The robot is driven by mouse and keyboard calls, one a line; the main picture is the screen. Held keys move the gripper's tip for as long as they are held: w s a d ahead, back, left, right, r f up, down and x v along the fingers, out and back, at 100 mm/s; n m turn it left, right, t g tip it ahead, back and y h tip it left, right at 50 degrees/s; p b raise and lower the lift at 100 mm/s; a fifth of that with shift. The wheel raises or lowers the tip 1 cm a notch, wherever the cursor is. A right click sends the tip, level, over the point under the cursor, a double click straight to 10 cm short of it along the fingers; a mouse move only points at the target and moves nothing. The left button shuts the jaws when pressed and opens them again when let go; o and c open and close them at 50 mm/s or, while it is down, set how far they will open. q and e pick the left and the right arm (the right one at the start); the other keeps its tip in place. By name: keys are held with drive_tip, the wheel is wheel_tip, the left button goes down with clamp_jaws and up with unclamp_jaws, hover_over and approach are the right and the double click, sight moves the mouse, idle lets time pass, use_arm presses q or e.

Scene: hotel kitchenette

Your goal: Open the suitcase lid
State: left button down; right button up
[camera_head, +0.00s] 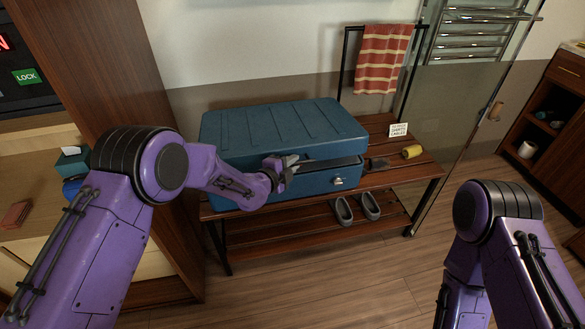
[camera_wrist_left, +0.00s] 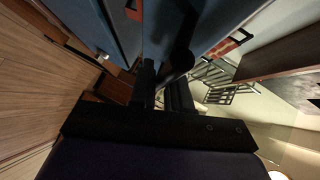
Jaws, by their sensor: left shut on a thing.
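The blue suitcase lies on a slatted wooden bench in the head view. Its ribbed lid (camera_head: 285,122) is raised slightly, with a narrow dark gap along the front right above the base (camera_head: 315,182). A silver latch (camera_head: 337,182) shows on the base's front. My left gripper (camera_head: 290,163) is at the front edge of the suitcase, shut on the lid's edge; the exact contact is hard to see. In the left wrist view, its dark fingers (camera_wrist_left: 165,78) reach between blue suitcase surfaces (camera_wrist_left: 205,18). My right arm shows, but its gripper is out of view.
The wooden bench (camera_head: 425,172) has a small sign (camera_head: 398,130) and a yellow roll (camera_head: 412,152) right of the suitcase. Grey slippers (camera_head: 369,205) sit on its lower shelf. A striped towel (camera_head: 382,60) hangs behind. A glass panel (camera_head: 450,120) stands to the right.

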use_arm(q)
drive_tip(key=w+a+r+p, duration=0.1)
drive_tip(key=w+r+p, duration=0.1)
drive_tip(key=r, duration=0.4)
drive_tip(key=w+r+p, duration=0.3)
drive_tip(key=r+p, duration=0.1)
drive_tip(key=r, duration=0.2)
drive_tip(key=w+a+r+g+p, duration=0.1)
drive_tip(key=w+r+p, duration=0.2)
drive_tip(key=r, duration=0.3)
drive_tip(key=shift+w+a+n, duration=0.2)
drive_tip(key=shift+a+n, duration=0.1)
drive_tip(key=shift+a, duration=0.05)
use_arm(e)
wheel_tip(320, 180, up, 11)
